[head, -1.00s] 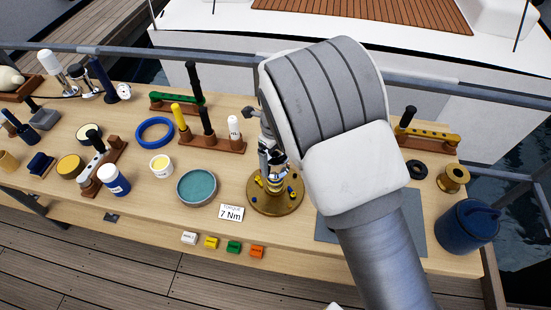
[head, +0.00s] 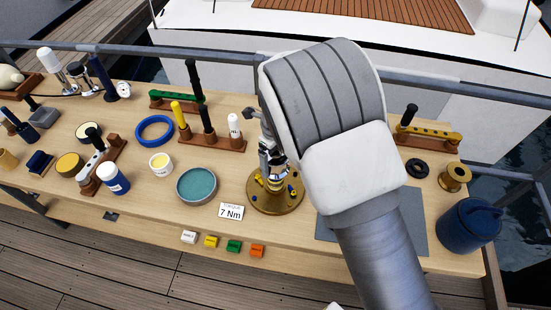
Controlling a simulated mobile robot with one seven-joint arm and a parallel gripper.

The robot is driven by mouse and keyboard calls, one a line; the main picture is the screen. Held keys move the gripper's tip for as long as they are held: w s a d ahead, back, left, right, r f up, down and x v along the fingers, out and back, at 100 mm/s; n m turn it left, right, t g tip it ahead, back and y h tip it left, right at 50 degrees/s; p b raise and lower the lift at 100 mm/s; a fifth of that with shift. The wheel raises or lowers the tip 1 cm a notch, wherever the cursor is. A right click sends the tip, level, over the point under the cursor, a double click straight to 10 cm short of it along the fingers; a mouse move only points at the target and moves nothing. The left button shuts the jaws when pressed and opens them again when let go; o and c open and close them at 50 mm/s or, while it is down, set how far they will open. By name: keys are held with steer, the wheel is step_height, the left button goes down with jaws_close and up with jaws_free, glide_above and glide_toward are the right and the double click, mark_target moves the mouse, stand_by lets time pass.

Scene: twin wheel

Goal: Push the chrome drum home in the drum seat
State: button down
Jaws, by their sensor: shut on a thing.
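My gripper (head: 268,158) is over the round brass base (head: 275,202) near the middle of the bench, partly hidden by my arm. It is shut on a shiny metal piece, likely the chrome drum (head: 277,170), directly above the centre of the base. The drum seat appears to be in the middle of this base, with small yellow and blue parts around it. The drum looks roughly upright. My gripper and arm hide much of it, so I cannot tell how deep it sits.
A teal-filled round dish (head: 197,185) and a 7 Nm card (head: 231,211) lie left of the base. A wooden rack with upright tools (head: 212,142) stands behind. A grey mat (head: 412,225) and a blue canister (head: 468,225) are to the right.

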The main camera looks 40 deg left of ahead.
steer(key=shift+f+b, duration=2.8)
steer(key=shift+f, duration=1.55)
jaws_free()
step_height(320, 180, up, 18)
steer(key=shift+f+b, duration=0.2)
steer(key=shift+b, duration=0.15)
steer(key=shift+w, duration=0.1)
